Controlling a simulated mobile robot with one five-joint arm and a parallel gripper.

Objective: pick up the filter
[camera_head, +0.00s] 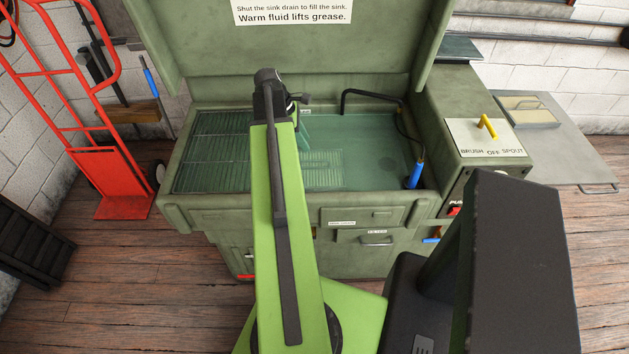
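I cannot pick out a filter for sure in the head view. A drawer front with a handle (376,240) sits low on the green parts washer, under a small label that is too small to read surely. A second small labelled front (345,219) sits just above it to the left. My green arm reaches over the washer sink, its dark elbow joint above the basin's back edge.
The washer's sink (378,150) holds clear fluid, a rack (215,150), a black hose and a blue-handled brush (415,174). Its lid (300,50) stands open. A box with a yellow switch (487,126) adjoins at right. A red hand truck (95,170) stands at left.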

